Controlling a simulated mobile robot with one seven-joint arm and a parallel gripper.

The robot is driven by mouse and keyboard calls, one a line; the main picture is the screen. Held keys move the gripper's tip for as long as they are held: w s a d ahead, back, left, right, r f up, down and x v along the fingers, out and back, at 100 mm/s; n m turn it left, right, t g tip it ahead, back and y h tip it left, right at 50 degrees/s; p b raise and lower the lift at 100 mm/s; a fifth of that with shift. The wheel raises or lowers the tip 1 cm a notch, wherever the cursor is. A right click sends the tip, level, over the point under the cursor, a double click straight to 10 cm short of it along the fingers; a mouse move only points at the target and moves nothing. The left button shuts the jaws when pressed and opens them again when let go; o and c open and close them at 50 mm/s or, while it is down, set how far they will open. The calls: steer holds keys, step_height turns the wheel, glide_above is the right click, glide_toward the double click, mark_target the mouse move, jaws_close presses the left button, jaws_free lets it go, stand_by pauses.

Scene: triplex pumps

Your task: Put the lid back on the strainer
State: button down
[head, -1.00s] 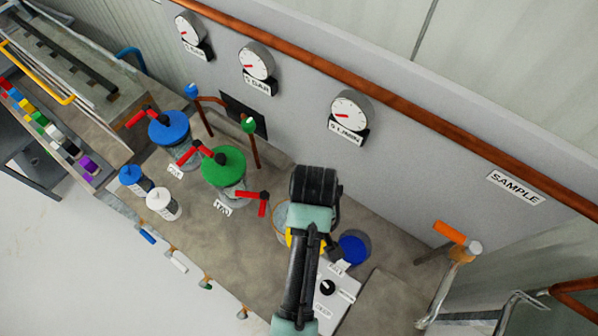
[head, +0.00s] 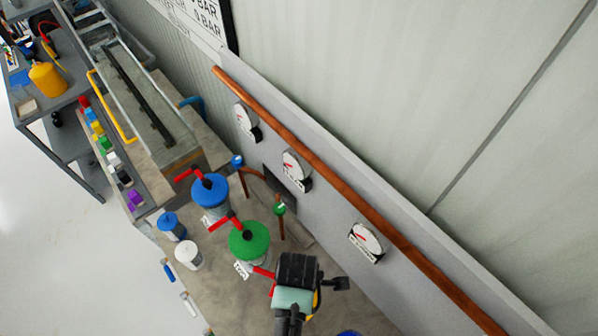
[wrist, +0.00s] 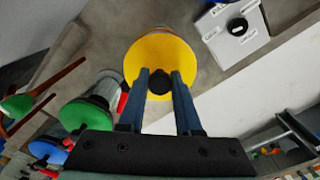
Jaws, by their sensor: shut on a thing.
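My gripper (wrist: 160,80) is shut on the black knob of a yellow lid (wrist: 159,50), seen from above in the wrist view. The lid hides what is under it, so I cannot tell whether it sits on a strainer or hangs above one. In the head view my arm covers the gripper and most of the lid; a sliver of yellow (head: 317,299) shows beside the arm. The strainer with the green lid (head: 249,240) stands to the left, also in the wrist view (wrist: 86,115). The strainer with the blue lid (head: 210,190) is farther back.
Red handles (head: 264,271) stick out between the strainers. A wall with gauges (head: 366,243) and a copper pipe (head: 370,215) runs along the right. A blue container (head: 168,226) and a white one (head: 189,254) stand at the left edge. A white box with a black knob (wrist: 237,27) is near the lid.

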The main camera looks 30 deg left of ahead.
steer(key=shift+f+b, duration=2.1)
steer(key=shift+f, duration=0.5)
steer(key=shift+w+f, duration=0.1)
steer(key=shift+f, duration=0.05)
steer(key=shift+f+p, duration=0.1)
steer(key=shift+p, duration=0.65)
stand_by(0.5)
steer(key=c, duration=0.5)
jaws_free()
steer(key=o, duration=0.5)
steer(key=shift+c, duration=0.2)
